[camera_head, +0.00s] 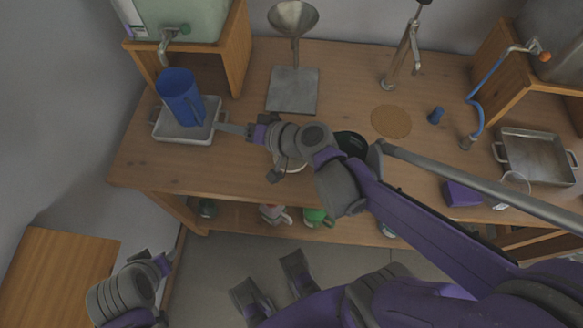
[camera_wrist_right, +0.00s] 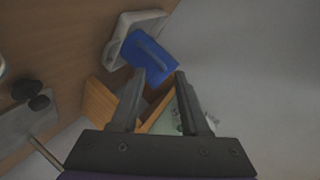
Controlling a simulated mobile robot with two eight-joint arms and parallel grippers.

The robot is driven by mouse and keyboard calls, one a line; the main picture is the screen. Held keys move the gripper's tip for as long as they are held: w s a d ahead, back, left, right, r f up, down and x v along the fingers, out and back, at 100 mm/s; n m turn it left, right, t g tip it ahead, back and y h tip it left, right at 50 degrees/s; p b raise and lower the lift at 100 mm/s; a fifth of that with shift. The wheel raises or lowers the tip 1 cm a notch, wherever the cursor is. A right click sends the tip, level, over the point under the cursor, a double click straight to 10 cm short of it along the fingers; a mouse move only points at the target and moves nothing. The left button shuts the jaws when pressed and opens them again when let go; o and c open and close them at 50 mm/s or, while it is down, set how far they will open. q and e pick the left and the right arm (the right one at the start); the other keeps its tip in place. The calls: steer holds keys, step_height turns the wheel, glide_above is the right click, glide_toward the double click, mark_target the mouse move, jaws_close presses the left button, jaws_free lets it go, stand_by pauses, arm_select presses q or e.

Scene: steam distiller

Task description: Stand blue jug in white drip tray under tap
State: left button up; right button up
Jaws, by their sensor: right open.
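The blue jug (camera_head: 180,98) stands upright in the white drip tray (camera_head: 166,134), handle toward the right. The tap (camera_head: 167,42) on the pale green tank shows just above and behind the jug's mouth.
The tank rests on a wooden stand (camera_head: 237,50) behind the jug. A metal funnel on a stand (camera_head: 293,90) is to the right, with a cork mat (camera_head: 391,121) and metal pan (camera_head: 535,157) farther right. Bare bench lies in front of the tray.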

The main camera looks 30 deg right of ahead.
steer(key=s+f+n+g+h, duration=0.1)
steer(key=s+f, duration=0.1)
steer(key=s, duration=0.1)
steer(key=s+d+f+n+g+h, duration=0.1)
steer(key=s+f+g, duration=0.1)
steer(key=s, duration=0.1)
steer(key=s+f+n+g+h, duration=0.1)
steer(key=s+f, duration=0.1)
steer(key=s, duration=0.2)
steer(key=shift+d+f+g, duration=0.15)
steer(key=shift+d+g, duration=0.1)
steer(key=shift+g, duration=0.05)
steer(key=s+d+f+h, duration=0.1)
steer(key=s+d, duration=0.1)
steer(key=s+d+f+g+h, duration=0.1)
steer(key=s+d+h, duration=0.1)
steer(key=s+d+n+h, duration=0.1)
steer(key=s+d, duration=0.1)
steer(key=shift+s+d+f+g, duration=0.1)
steer(key=shift+d+f+g, duration=0.05)
steer(key=shift+f+g, duration=0.25)
steer(key=shift+s+d+h, duration=0.3)
steer(key=shift+d+h, duration=0.1)
steer(key=shift+d, duration=0.05)
